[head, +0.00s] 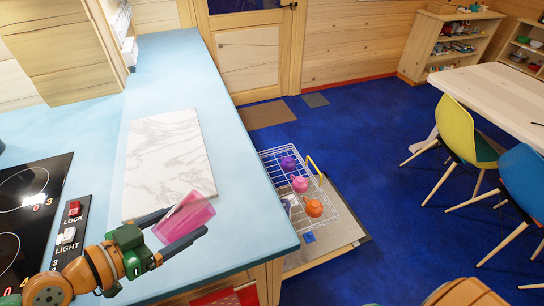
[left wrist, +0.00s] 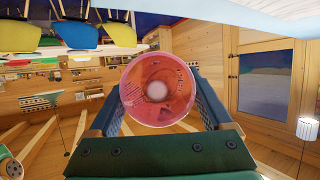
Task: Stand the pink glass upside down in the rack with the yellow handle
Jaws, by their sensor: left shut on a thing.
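The pink glass (head: 188,213) is translucent and lies tilted between the fingers of my left gripper (head: 186,221), which is shut on it above the light blue counter. In the left wrist view the glass (left wrist: 157,90) shows end-on as a round pink shape between the two fingers. The white wire rack (head: 268,160) with the yellow handle (head: 314,165) is low, beyond the counter's right edge, right of my left gripper. It holds a purple item (head: 288,164), a pink item (head: 299,184) and an orange item (head: 314,208). The rack's near left part is hidden by the counter. My right gripper is not in view.
A white marble board (head: 165,160) lies on the counter (head: 185,75). A black hob (head: 30,200) and LOCK and LIGHT switches (head: 70,222) are at left. An open door panel (head: 345,225) lies under the rack. Yellow (head: 466,130) and blue (head: 523,175) chairs stand at right; blue floor between is clear.

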